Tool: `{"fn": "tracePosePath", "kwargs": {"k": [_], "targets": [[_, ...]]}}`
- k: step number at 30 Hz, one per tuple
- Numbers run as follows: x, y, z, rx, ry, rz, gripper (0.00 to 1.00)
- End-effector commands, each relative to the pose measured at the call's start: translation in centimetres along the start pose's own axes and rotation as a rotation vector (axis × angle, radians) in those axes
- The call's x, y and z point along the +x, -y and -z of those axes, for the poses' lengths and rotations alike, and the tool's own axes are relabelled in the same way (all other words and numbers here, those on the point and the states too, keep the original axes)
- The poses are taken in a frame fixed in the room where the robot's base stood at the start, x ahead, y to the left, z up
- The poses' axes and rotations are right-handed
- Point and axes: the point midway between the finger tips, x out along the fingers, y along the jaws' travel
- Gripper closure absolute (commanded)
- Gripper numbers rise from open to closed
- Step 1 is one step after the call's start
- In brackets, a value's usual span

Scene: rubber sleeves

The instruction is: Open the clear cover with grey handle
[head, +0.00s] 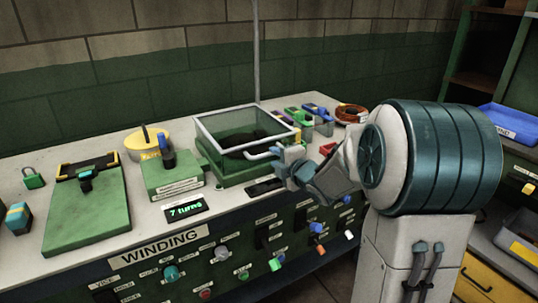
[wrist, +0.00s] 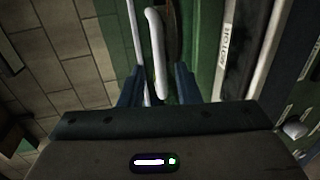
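The clear cover (head: 222,129) has a pale grey frame and sits over a green base (head: 222,175) on the bench, apparently down. A dark round thing shows through it. Its light grey bar handle (head: 262,154) is on the front side; it also shows in the wrist view (wrist: 156,50), running lengthwise. My gripper (head: 284,156) is at the right end of the handle. In the wrist view my gripper (wrist: 157,86) has its two blue fingers apart, with the handle's near end between them. A gap shows beside the handle, and I see no clear grip on it.
Coloured small items (head: 305,115) and a copper coil (head: 351,113) lie behind and right. A panel of knobs (head: 225,255) fronts the bench.

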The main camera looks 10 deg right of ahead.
Motion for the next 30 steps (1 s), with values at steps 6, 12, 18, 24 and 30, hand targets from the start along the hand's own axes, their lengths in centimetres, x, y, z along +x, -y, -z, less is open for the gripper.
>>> {"fn": "tracePosePath", "kwargs": {"k": [6, 12, 18, 24, 30], "targets": [[3.4, 0.0, 0.0, 0.001, 0.000, 0.001, 0.70], [4.7, 0.0, 0.0, 0.001, 0.000, 0.000, 0.70], [4.9, 0.0, 0.0, 0.000, 0.000, -0.001, 0.70], [4.8, 0.0, 0.0, 0.001, 0.001, 0.000, 0.95], [4.8, -0.1, 0.0, 0.001, 0.000, 0.000, 1.00]]}}
